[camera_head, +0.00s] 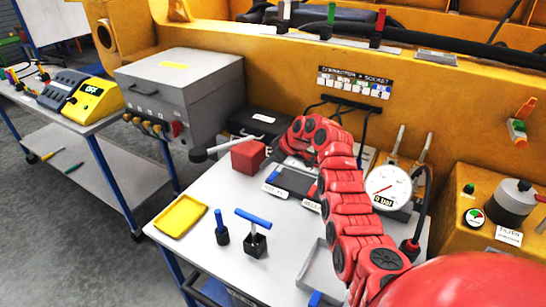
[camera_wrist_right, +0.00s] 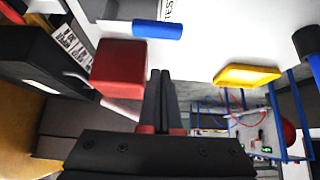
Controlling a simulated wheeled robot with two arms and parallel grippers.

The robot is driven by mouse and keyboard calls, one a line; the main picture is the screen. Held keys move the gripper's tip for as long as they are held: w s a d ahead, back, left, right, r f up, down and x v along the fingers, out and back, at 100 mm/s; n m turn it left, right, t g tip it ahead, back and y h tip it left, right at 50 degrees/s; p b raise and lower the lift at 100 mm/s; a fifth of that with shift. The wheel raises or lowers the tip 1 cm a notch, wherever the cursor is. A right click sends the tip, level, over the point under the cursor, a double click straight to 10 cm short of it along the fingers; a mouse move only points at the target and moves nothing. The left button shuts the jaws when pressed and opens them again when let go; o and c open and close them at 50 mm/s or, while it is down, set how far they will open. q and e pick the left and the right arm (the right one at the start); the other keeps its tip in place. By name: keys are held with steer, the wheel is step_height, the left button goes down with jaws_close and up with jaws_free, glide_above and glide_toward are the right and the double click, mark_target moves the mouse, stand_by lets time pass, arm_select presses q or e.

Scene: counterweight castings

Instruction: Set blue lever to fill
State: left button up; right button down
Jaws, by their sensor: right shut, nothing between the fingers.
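A blue T-handle (camera_head: 253,218) stands on a black base at the table's front, with a short upright blue handle (camera_head: 220,226) left of it. A small blue piece (camera_head: 272,176) sits beside a white label near the dark panel. In the right wrist view, a blue cylinder (camera_wrist_right: 157,30) lies beside a label; I cannot tell which blue part is the lever. My right gripper (camera_wrist_right: 160,100) is shut and empty, near the red block (camera_wrist_right: 118,68). In the head view my right arm mostly hides it. I see no "fill" marking. My left gripper is not in view.
The red block also shows in the head view (camera_head: 248,156), near a grey rod with a black knob (camera_head: 198,155). A yellow tray (camera_head: 181,215) lies at the table's left. A pressure gauge (camera_head: 388,187) stands right of my arm.

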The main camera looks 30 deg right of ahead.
mark_target(271, 176)
steer(key=shift+p+x, duration=0.35)
steer(key=shift+x, duration=1.85)
steer(key=shift+s+d+r+p, duration=0.1)
steer(key=shift+s+d+p, duration=0.4)
steer(key=shift+s, duration=0.2)
steer(key=shift+s+d+p, duration=0.4)
steer(key=shift+s+p, duration=0.15)
steer(key=shift+s, duration=0.1)
steer(key=shift+s+d, duration=0.15)
steer(key=shift+s, duration=0.15)
steer(key=shift+s+b, duration=0.1)
steer(key=shift+b, duration=0.35)
